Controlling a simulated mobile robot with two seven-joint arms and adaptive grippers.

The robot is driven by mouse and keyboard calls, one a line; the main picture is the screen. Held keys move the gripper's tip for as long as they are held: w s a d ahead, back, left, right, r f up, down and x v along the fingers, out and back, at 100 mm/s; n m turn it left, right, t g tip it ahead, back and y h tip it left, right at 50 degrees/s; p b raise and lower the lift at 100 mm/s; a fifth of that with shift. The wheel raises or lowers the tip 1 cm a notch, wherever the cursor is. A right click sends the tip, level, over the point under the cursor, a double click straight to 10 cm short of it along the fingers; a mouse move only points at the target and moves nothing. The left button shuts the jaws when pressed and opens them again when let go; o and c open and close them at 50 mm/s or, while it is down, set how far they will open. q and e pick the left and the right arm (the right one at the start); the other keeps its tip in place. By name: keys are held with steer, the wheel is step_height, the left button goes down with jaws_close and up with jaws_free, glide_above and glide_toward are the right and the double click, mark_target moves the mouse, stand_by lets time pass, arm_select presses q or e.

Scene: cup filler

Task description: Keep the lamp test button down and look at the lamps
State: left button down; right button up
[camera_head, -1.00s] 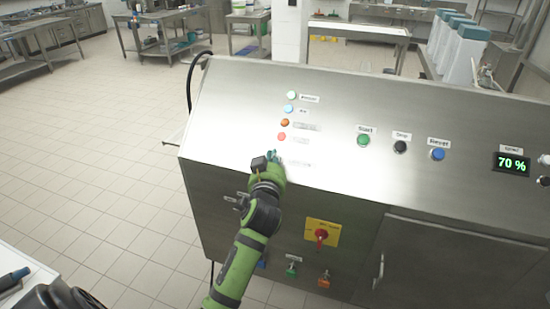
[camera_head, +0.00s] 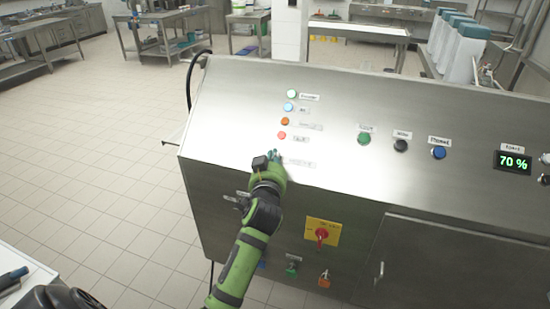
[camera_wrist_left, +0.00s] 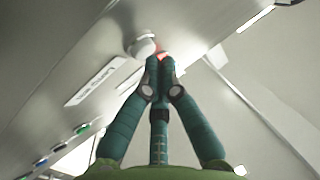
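My left gripper (camera_head: 275,156) reaches the sloped steel panel below the lamp column. Its fingertips are together and hold nothing in the left wrist view (camera_wrist_left: 162,60). A pale round button (camera_wrist_left: 142,46) is right beside the fingertips there, next to a white label; whether they touch or press it I cannot tell. In the head view the gripper hides the button; its label (camera_head: 299,163) is blurred. The lamps form a column: whitish-green (camera_head: 292,93), light blue (camera_head: 288,107), orange (camera_head: 285,121), red (camera_head: 282,135). The orange one looks darker. My right gripper is not in view.
To the right are a green button (camera_head: 364,138), a black button (camera_head: 400,145), a blue button (camera_head: 438,153) and a display (camera_head: 512,162) reading 70 %. A red switch on a yellow plate (camera_head: 322,233) is on the front, right of my forearm. Floor at left is clear.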

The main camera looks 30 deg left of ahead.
arm_select(q)
steer(key=shift+w+a+f+b, duration=0.1)
steer(key=shift+w+f+b, duration=0.25)
steer(key=shift+b, duration=0.1)
stand_by(0.8)
steer(key=shift+s, duration=0.1)
steer(key=shift+s+r+p, duration=0.35)
steer(key=shift+r+p, duration=0.2)
steer(key=shift+p, duration=0.3)
steer(key=shift+s, duration=0.1)
steer(key=shift+r, duration=0.1)
steer(key=s+r+p, duration=0.1)
steer(key=p, duration=0.1)
steer(key=s+d+r+p, duration=0.1)
steer(key=s+r+p, duration=0.1)
steer(key=shift+s+r, duration=0.15)
steer(key=shift+r, duration=0.15)
